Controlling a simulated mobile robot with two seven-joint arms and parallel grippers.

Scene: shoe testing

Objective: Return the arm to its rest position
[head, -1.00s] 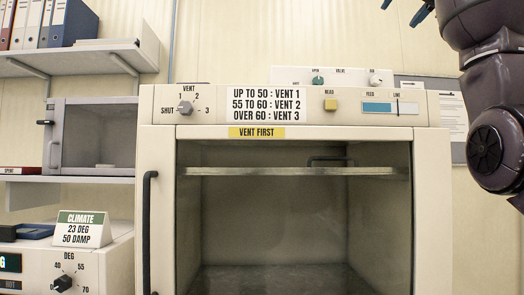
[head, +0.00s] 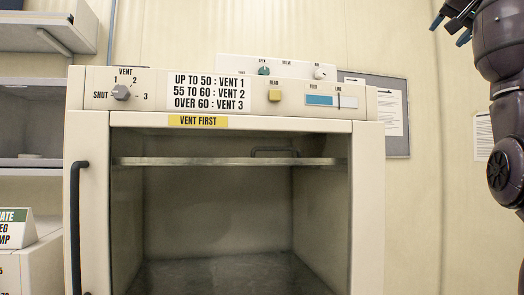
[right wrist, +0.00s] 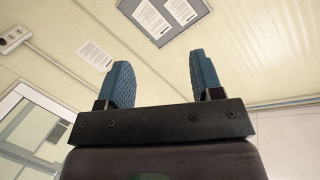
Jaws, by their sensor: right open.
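My right arm stands folded upward at the right edge of the head view. Its gripper (head: 451,27) is at the top right, with blue fingertips apart and nothing between them. In the right wrist view the right gripper (right wrist: 160,82) has its two blue ridged fingers spread, with only the wall behind them. The gripper is well clear of the oven-like cabinet. My left gripper is not in view.
A notice board (head: 398,145) hangs on the wall behind. Shelves (head: 40,36) stand at left.

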